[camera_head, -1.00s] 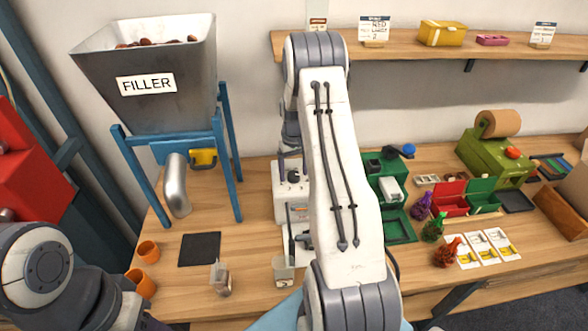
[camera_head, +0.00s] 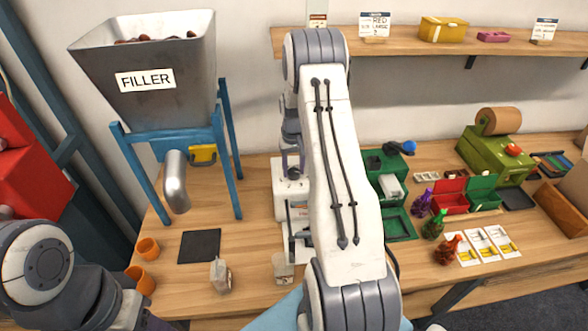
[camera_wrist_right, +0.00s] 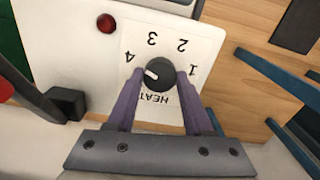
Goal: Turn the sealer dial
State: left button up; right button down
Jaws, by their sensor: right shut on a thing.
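The white sealer (camera_head: 288,208) stands on the bench, partly hidden behind my right arm. Its black round dial (camera_wrist_right: 161,78) shows in the right wrist view, on a white plate marked HEAT with numbers 1 to 4. The dial's white mark points left, near the 4. My right gripper (camera_wrist_right: 156,88) is shut on the dial, one purple finger on each side of it. In the head view this gripper (camera_head: 292,163) is at the sealer's top, and the dial is hard to make out there. My left arm shows at the lower left, with its gripper out of view.
A red button (camera_wrist_right: 106,23) sits near the dial. The filler hopper (camera_head: 150,70) on its blue stand is left of the sealer. A small bag (camera_head: 221,276) and a dark mat (camera_head: 200,246) lie in front. A green tray (camera_head: 398,225) is to the right.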

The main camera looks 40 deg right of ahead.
jog(key=m+b, duration=0.1)
jog(key=m, duration=0.8)
jog(key=shift+b, duration=0.35)
jog(key=m, duration=0.4)
jog(key=shift+m, duration=0.3)
jog(key=shift+m+b, duration=0.4)
jog(key=shift+m, duration=1.9)
jog(key=shift+c, duration=1.5)
grip_release()
jog(key=shift+r, duration=0.1)
